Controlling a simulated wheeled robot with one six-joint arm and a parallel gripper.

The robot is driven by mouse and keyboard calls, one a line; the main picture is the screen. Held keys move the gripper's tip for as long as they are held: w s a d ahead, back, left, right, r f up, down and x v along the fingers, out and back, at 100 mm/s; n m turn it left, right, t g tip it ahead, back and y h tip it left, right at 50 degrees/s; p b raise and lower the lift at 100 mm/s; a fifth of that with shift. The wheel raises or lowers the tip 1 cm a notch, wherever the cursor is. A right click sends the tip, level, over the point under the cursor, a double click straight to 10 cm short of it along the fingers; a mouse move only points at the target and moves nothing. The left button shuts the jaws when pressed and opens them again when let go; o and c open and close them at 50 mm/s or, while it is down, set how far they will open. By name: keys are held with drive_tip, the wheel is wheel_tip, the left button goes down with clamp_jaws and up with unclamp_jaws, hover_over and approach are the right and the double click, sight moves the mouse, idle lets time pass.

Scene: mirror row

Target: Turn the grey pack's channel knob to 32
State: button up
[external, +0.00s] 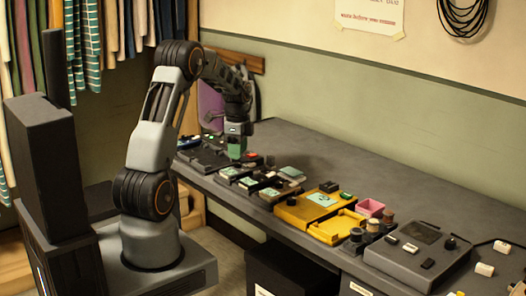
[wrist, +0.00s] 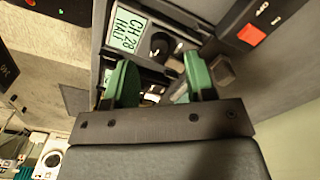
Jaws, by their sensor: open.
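The grey pack (wrist: 180,16) shows in the wrist view beyond my fingertips. Its green display (wrist: 128,31) reads CH 28, with a second line that looks like HALT. A round black knob (wrist: 159,45) with a pale mark sits beside the display. My gripper (wrist: 158,80) is open, its green fingers apart and empty; in the picture the knob lies just above the gap between them. The lower part of the pack is partly hidden by the fingers. In the external view my gripper (external: 236,150) points down over the devices at the bench's far end.
A black unit with a red switch (wrist: 251,35) lies beside the pack in the wrist view. Along the bench (external: 300,150) stand several small packs, a yellow case (external: 305,208), a pink box (external: 370,207) and a large grey console (external: 415,255). The bench's back strip is clear.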

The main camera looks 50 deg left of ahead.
sight(238, 165)
wheel_tip(238, 165, up, 10)
drive_tip(key=shift+r, duration=0.15)
idle(0.5)
wheel_tip(238, 165, down, 14)
drive_tip(key=n, duration=0.4)
idle(0.5)
